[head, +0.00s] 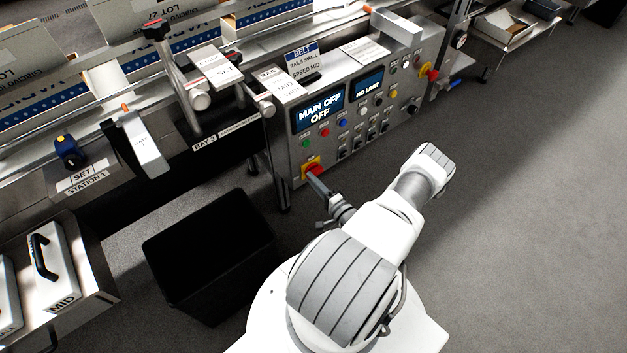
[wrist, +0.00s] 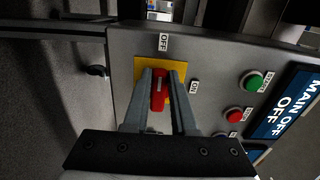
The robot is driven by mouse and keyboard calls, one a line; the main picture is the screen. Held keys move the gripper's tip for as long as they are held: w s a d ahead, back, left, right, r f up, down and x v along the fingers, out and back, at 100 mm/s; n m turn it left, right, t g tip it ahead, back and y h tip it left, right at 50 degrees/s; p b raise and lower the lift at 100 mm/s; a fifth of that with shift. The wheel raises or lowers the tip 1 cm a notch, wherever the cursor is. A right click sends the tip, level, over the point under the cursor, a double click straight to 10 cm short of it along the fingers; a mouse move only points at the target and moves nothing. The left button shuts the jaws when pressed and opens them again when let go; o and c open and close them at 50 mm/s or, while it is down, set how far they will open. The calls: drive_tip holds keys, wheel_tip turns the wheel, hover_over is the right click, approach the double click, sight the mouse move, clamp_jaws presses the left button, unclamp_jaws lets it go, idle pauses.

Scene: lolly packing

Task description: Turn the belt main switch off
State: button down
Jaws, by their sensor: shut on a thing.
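The belt main switch is a red handle on a yellow plate (head: 309,163) at the lower left of the grey control panel. In the wrist view the red handle (wrist: 159,88) lies between my two fingers, its length pointing toward the OFF label (wrist: 163,43). The ON label (wrist: 194,87) is to the right of the yellow plate (wrist: 180,68). My gripper (head: 316,176) is shut on the red handle, with a finger on either side. The panel's display (head: 319,109) reads "MAIN OFF OFF".
Green (wrist: 253,81) and red (wrist: 234,114) push buttons sit close to the right of the switch. A black bin (head: 208,250) stands on the floor left of my arm. Floor to the right is clear.

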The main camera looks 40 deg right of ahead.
idle(0.3)
drive_tip(key=c, duration=0.7)
unclamp_jaws()
drive_tip(key=shift+s, duration=0.2)
